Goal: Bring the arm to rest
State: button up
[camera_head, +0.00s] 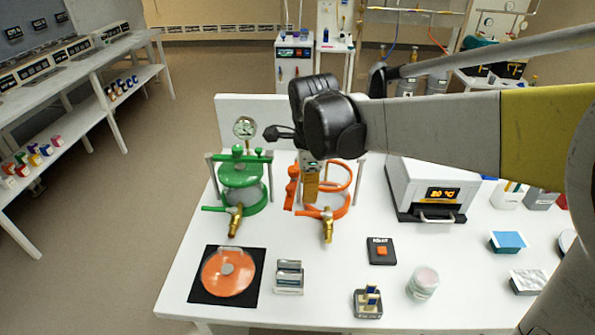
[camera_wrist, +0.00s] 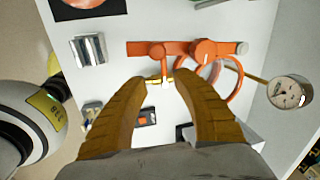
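My gripper (camera_head: 309,192) hangs from the dark wrist over the white bench, at the orange clamp ring (camera_head: 340,207). In the wrist view its two ribbed yellow-brown fingers (camera_wrist: 162,82) stand apart. No held object shows between them. The orange fitting (camera_wrist: 200,48) with its bar and ring lies beyond the fingertips. A brass tap (camera_head: 328,232) at its front shows near the tips in the wrist view (camera_wrist: 154,79). I cannot tell whether the fingers touch the fitting. My arm reaches in from the right and hides part of the bench's back.
The green vessel (camera_head: 240,180) stands left of the gripper, with a gauge (camera_head: 245,127) above it. A white oven (camera_head: 428,190) stands right. An orange disc (camera_head: 218,284), a grey slotted block (camera_head: 289,277), a button box (camera_head: 381,251) and a jar (camera_head: 423,284) lie in front.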

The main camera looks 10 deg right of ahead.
dwell(0.4)
jog(key=s+d+n+t+b, duration=0.1)
jog(key=s+d+n+t, duration=0.1)
jog(key=s+n, duration=0.6)
jog(key=s+d+n+t+b, duration=0.1)
jog(key=s+d+n+t, duration=0.2)
jog(key=s+n, duration=0.6)
jog(key=shift+f+n, duration=0.3)
jog(key=shift+n, duration=1)
jog(key=shift+d, duration=0.1)
